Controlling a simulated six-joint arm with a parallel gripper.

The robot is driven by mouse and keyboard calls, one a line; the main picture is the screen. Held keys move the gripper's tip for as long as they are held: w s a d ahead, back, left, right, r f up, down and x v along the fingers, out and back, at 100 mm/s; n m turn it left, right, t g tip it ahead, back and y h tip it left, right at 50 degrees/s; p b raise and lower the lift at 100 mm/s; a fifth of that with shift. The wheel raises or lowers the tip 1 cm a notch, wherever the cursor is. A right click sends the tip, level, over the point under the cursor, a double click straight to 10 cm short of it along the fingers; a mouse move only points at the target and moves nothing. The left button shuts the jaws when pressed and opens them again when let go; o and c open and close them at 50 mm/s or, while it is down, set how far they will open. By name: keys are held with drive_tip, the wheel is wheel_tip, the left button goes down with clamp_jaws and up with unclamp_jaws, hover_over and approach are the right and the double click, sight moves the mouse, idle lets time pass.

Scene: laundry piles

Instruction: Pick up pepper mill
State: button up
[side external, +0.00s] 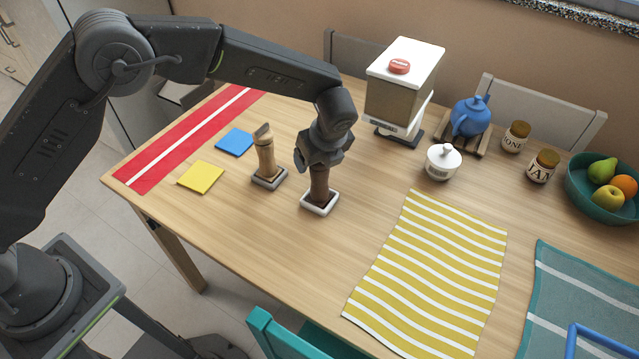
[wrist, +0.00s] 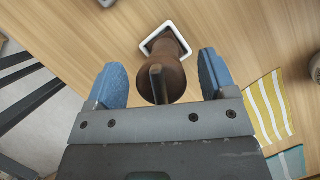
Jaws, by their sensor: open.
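The pepper mill (side external: 319,184) is dark brown and stands upright on a small white-rimmed square base (side external: 320,203) on the wooden table. In the wrist view the mill (wrist: 167,82) shows between the two blue finger pads, with the white square rim (wrist: 165,36) beyond it. My gripper (side external: 318,163) is right above the mill in the side view, at its top. In the wrist view my gripper (wrist: 164,82) is open, with a finger on each side of the mill and gaps visible at both sides. The mill's top is partly hidden in the side view.
A light wooden mill-like item (side external: 265,155) stands on a grey base just left. A white sugar pot (side external: 443,162) and a tall dispenser (side external: 403,90) stand to the right and behind. A yellow striped cloth (side external: 430,270) lies at the front right. Bare table surrounds the mill's front.

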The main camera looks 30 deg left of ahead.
drive_tip(key=shift+f, duration=0.25)
drive_tip(key=c, duration=1.4)
